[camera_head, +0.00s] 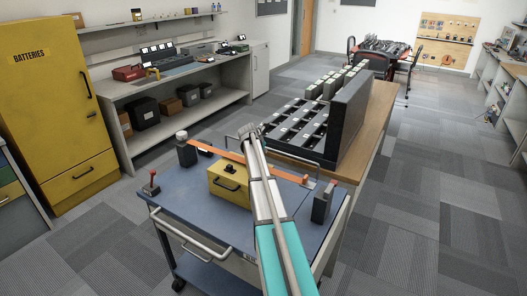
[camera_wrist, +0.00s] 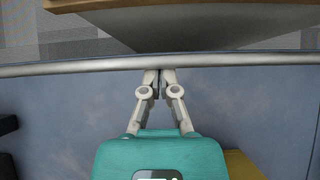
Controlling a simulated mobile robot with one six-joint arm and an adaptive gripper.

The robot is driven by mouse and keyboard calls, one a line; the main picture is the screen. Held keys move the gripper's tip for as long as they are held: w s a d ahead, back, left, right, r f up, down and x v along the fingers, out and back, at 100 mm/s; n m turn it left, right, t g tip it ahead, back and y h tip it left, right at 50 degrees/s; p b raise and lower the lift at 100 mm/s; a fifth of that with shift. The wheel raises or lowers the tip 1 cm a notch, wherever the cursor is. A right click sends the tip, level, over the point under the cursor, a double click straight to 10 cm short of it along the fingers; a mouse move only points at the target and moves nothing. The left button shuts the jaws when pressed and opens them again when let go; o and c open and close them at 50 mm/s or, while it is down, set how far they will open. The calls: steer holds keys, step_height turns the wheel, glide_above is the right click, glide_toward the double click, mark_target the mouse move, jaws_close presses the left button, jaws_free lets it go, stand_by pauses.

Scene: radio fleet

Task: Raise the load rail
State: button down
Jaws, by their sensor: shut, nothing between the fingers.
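A grey metal rail (camera_wrist: 80,66) spans the wrist view from side to side, along the cart's far edge. It also shows in the head view (camera_head: 300,157) as a thin tube in front of the wooden table. No label marks it as the load rail. My gripper (camera_wrist: 159,76) is shut and empty. Its fingertips meet the rail's near edge in the wrist view; I cannot tell whether they touch it or sit under it. In the head view my gripper (camera_head: 249,131) reaches over the far side of the blue-topped cart (camera_head: 185,199), and my arm hides part of it.
The cart carries an orange bar (camera_head: 232,156), a yellow box (camera_head: 229,187), a red-knobbed lever (camera_head: 151,183) and a dark upright block (camera_head: 322,203). A wooden table (camera_head: 371,128) with a slotted dark rack (camera_head: 299,127) stands just behind. Carpet (camera_head: 410,230) is clear at right.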

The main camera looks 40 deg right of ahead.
step_height(320, 180, up, 8)
steer(key=p, duration=0.7)
steer(key=shift+d, duration=0.1)
steer(key=shift+p, duration=0.3)
steer(key=p+v, duration=0.7)
steer(key=v, duration=0.3)
stand_by(0.4)
steer(key=shift+f, duration=0.2)
stand_by(0.3)
